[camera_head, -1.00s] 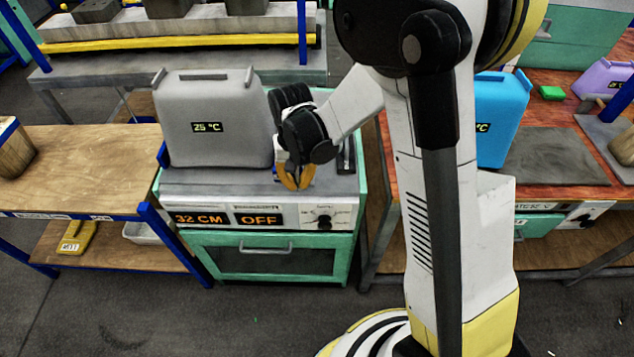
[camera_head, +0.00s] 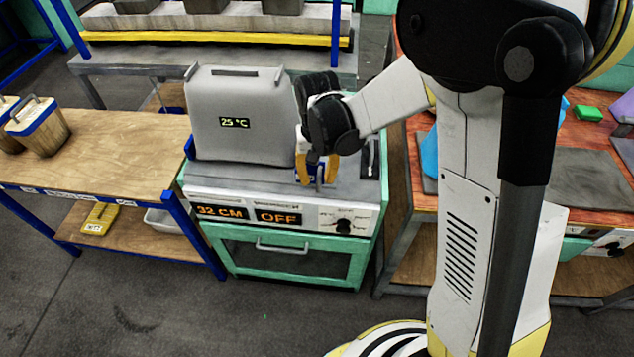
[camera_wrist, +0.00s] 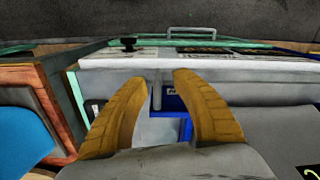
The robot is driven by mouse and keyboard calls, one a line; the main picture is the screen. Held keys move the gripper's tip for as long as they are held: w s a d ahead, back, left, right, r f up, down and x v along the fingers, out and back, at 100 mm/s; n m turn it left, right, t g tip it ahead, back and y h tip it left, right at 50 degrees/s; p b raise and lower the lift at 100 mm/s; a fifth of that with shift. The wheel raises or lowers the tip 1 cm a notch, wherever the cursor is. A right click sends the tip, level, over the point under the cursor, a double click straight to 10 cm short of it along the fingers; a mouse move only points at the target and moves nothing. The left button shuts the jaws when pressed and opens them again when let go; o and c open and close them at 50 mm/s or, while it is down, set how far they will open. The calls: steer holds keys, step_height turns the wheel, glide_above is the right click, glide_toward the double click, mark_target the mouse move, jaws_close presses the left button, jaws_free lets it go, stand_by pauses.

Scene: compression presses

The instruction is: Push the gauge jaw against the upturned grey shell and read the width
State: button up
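The grey shell (camera_head: 240,125) stands on top of the gauge cabinet, its display reading 25 °C. In the wrist view it (camera_wrist: 288,145) is at the lower right. The blue gauge jaw (camera_head: 322,171) is right of the shell, mostly hidden by my gripper (camera_head: 317,178). In the wrist view the jaw (camera_wrist: 176,104) shows beyond my yellow fingers (camera_wrist: 162,76). The fingers are apart, with a thin grey post (camera_wrist: 157,92) seen in the gap. I cannot tell whether jaw and shell touch.
A wooden table (camera_head: 100,155) with bins stands left. A red-topped bench (camera_head: 420,180) stands right, close to my arm. Floor in front of the cabinet is clear.

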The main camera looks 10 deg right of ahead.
step_height(320, 180, up, 9)
steer(key=shift+r, duration=0.1)
stand_by(0.5)
steer(key=shift+s, duration=0.1)
steer(key=s+d+r+t, duration=0.3)
steer(key=s+d+r, duration=0.1)
steer(key=s, duration=0.3)
steer(key=s+d+r+n+t, duration=0.1)
steer(key=s+d+r+t, duration=0.3)
steer(key=s, duration=0.4)
steer(key=shift+s+d, duration=0.15)
steer(key=shift+s, duration=0.05)
stand_by(1.4)
